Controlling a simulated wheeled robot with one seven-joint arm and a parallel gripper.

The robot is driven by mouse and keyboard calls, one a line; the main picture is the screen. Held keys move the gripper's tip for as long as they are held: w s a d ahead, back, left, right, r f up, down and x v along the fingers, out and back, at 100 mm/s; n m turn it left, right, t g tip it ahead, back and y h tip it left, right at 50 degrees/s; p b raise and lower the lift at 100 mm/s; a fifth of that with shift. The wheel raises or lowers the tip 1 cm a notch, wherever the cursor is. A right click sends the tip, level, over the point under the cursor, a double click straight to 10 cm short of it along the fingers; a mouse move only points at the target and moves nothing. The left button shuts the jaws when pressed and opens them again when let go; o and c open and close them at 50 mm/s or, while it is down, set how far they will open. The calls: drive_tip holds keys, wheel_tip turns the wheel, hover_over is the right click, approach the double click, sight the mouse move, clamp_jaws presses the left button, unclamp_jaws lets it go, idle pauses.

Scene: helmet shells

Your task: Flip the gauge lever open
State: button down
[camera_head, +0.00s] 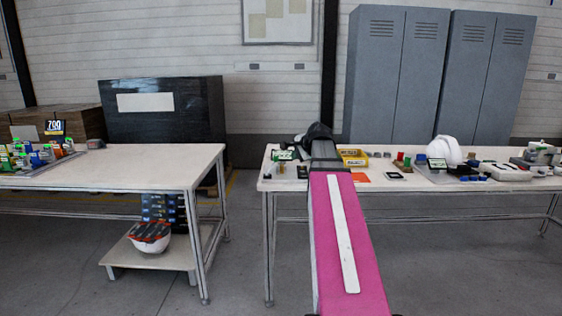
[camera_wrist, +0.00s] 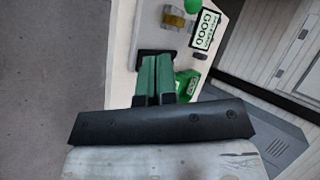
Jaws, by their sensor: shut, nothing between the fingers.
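My gripper (camera_wrist: 156,62) shows in the wrist view, its two green fingers together with nothing between them. The fingertips are over or close to a small dark square piece (camera_wrist: 150,54) near the edge of the white table (camera_wrist: 121,60); I cannot tell whether they touch it. A green part (camera_wrist: 187,82) lies just right of the fingers, partly hidden. No gauge lever can be made out for certain; the dark piece may belong to the gauge. In the head view my pink arm reaches over the right table and the fingers cannot be made out.
A sign reading GOOD (camera_wrist: 205,30) and a yellowish block (camera_wrist: 174,18) stand beyond the fingers. Grey floor lies left of the table edge.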

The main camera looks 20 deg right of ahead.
drive_tip(key=shift+d+r, duration=0.2)
drive_tip(key=shift+r, duration=0.25)
drive_tip(key=shift+w+f, duration=0.1)
approach(277, 161)
drive_tip(key=shift+d+f+x, duration=0.3)
drive_tip(key=shift+d+x, duration=0.45)
drive_tip(key=shift+x, duration=2.65)
drive_tip(key=shift+a, duration=0.55)
drive_tip(key=shift+a+r, duration=0.1)
drive_tip(key=shift+a+r, duration=0.15)
drive_tip(key=shift+a, duration=0.05)
